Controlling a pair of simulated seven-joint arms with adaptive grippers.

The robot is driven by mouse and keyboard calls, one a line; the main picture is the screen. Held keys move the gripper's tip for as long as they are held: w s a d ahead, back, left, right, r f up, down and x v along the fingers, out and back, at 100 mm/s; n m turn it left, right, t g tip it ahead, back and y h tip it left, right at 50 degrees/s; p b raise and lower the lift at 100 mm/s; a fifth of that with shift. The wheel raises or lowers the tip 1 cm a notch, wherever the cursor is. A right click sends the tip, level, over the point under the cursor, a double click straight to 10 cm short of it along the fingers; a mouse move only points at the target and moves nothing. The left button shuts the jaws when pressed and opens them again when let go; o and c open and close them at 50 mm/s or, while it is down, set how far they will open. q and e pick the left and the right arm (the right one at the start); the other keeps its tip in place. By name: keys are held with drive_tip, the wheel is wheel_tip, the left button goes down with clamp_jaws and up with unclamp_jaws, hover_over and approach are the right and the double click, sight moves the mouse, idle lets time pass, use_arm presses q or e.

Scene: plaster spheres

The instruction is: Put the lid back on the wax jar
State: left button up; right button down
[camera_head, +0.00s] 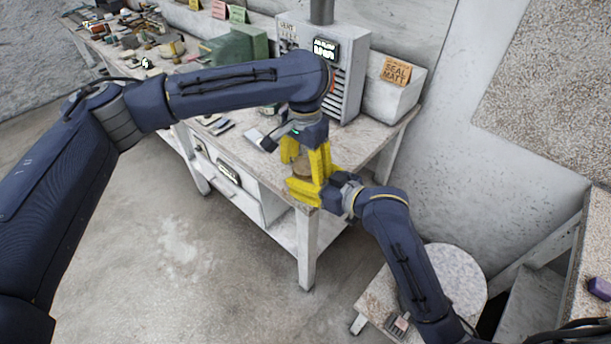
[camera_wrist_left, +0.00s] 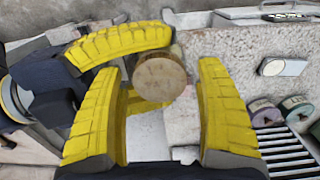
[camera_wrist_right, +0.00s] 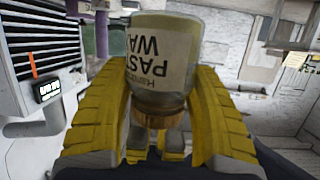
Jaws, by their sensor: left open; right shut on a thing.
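The wax jar (camera_wrist_right: 160,62) has a pale label reading paste wax, upside down in the right wrist view. My right gripper (camera_wrist_right: 152,85) is shut around its sides; it also shows in the head view (camera_head: 305,190). A round brown wooden lid (camera_wrist_left: 160,78) shows face-on in the left wrist view, and its edge (camera_wrist_right: 158,109) shows at the jar's mouth. I cannot tell whether it is fully seated. My left gripper (camera_wrist_left: 162,75) points down over the lid, open, one finger on either side with gaps. In the head view my left gripper (camera_head: 305,160) and the fingers mostly hide the jar.
Both grippers are at the front corner of the workbench (camera_head: 385,135). A grey drawer unit with a display (camera_head: 325,48) stands behind. Small tins (camera_wrist_left: 297,106) and a rack lie near. A round-topped stool (camera_head: 455,268) is below right. Open floor lies front left.

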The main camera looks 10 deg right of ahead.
idle(0.3)
use_arm(q)
drive_tip(key=c, duration=1.3)
drive_tip(key=o, duration=1.2)
drive_tip(key=shift+r, duration=2.2)
drive_tip(key=shift+o, duration=0.5)
